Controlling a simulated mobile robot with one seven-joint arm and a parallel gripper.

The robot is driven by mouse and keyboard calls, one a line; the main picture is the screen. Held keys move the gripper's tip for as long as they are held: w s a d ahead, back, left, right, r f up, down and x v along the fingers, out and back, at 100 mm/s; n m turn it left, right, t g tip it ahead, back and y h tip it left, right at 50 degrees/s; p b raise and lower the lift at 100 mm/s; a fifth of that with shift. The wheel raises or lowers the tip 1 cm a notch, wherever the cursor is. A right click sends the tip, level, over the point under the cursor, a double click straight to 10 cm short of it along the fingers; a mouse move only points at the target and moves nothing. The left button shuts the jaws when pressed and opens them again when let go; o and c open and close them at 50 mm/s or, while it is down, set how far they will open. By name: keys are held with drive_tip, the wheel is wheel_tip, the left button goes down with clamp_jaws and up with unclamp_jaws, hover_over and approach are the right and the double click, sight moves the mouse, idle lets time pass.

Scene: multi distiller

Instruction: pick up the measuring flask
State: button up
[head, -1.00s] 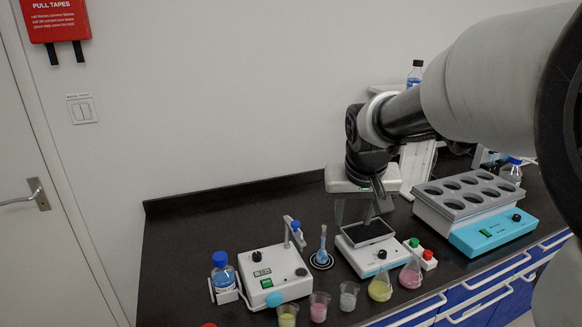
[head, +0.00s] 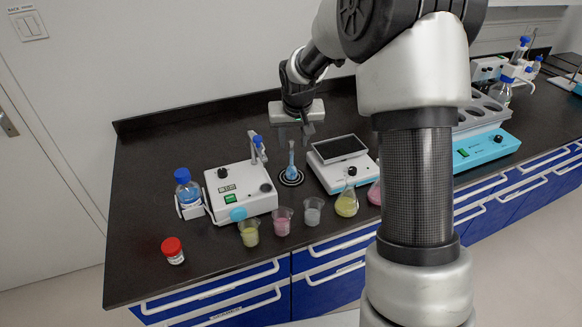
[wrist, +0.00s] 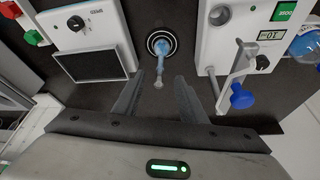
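The measuring flask (head: 291,165) has a long thin neck and blue liquid. It stands upright on a small dark round base with a pale ring, between two white devices. The wrist view shows the flask (wrist: 161,49) from above, its neck pointing toward the gap between my fingers. My gripper (wrist: 156,88) is open and empty, one finger on each side of that gap and apart from the flask. In the head view my gripper (head: 293,138) hangs just above and behind the flask; its fingertips are hard to make out there.
A white device with a blue knob (head: 240,190) stands left of the flask, a white scale-like device (head: 343,163) right. Beakers (head: 283,221) and a yellow-filled conical flask (head: 347,203) line the front edge. A blue-capped bottle (head: 187,190) and red-capped jar (head: 173,250) stand left.

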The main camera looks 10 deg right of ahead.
sight(292, 154)
drive_tip(key=x, duration=0.5)
drive_tip(key=shift+w+f, duration=0.1)
drive_tip(key=shift+f, duration=0.05)
drive_tip(key=shift+x, duration=2.7)
drive_tip(key=shift+a, duration=0.15)
drive_tip(key=shift+c, duration=0.4)
clamp_jaws()
